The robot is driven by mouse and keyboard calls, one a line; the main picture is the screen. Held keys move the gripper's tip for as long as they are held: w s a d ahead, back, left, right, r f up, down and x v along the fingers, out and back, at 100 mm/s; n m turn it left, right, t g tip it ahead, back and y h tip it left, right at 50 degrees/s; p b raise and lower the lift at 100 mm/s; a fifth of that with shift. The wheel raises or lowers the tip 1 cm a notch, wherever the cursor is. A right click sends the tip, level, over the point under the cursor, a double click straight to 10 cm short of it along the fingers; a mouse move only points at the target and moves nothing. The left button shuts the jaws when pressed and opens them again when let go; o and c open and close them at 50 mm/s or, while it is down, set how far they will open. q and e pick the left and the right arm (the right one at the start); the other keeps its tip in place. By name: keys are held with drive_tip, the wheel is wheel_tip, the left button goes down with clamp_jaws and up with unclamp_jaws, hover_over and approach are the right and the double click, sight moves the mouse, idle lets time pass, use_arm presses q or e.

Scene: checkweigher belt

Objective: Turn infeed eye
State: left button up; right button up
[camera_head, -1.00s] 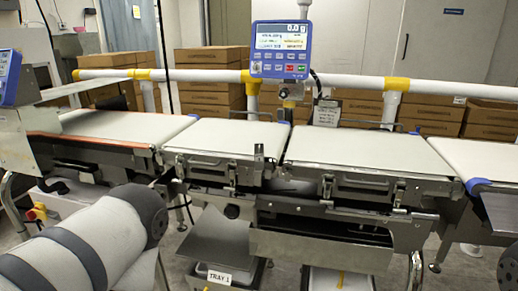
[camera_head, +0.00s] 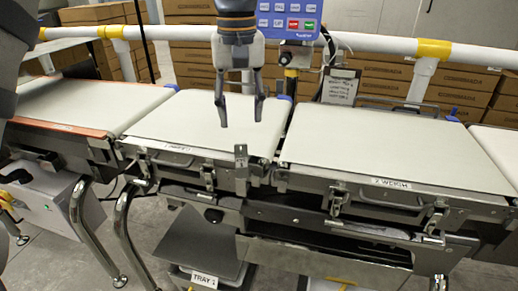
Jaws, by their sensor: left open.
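A small upright metal bracket (camera_head: 241,168) stands at the front edge near the gap between two belt sections; it looks like the infeed eye, but its details are too small to tell. My left gripper (camera_head: 240,122) points down over the middle belt (camera_head: 180,122), just behind and above the bracket in the picture. Its two dark fingers are spread and empty, and it appears apart from the bracket. My right gripper is out of view.
The weigh belt (camera_head: 385,150) lies to the right and another belt (camera_head: 85,103) to the left. A blue control panel (camera_head: 290,18) stands behind. A white rail (camera_head: 380,44) runs across the back. A tray labelled TRAY 1 (camera_head: 205,281) sits below.

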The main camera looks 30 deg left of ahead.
sight(241, 160)
use_arm(q)
drive_tip(key=f, duration=0.7)
drive_tip(key=s+f, duration=0.1)
drive_tip(key=f, duration=0.3)
drive_tip(key=shift+d+f, duration=0.1)
drive_tip(key=shift+f, duration=0.25)
drive_tip(key=shift+w, duration=0.1)
